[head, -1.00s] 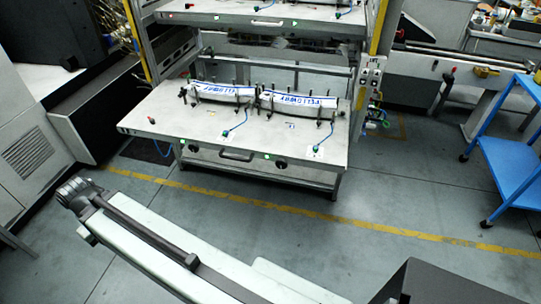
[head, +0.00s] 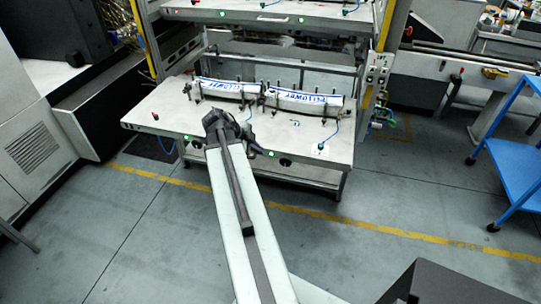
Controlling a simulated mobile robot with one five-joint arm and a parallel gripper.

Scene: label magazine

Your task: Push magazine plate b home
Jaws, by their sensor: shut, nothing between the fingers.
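A light grey magazine plate (head: 165,115) juts forward from the machine frame in the middle of the head view. It carries two label stacks, left (head: 228,88) and right (head: 305,103), white with blue lettering, held between dark upright pins. A second plate (head: 240,13) shows above it at the top edge. No letter is readable to tell which plate is b. My gripper (head: 216,116) is shut and empty. It appears in front of the lower plate's front edge, left of centre; I cannot tell whether it touches. My arm hides part of that edge.
A blue cart (head: 515,165) stands at the right. A dark machine bed (head: 100,110) and grey cabinet (head: 35,145) stand at the left. A yellow frame post (head: 384,25) rises right of the plates. The floor (head: 400,205) before the plate is clear.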

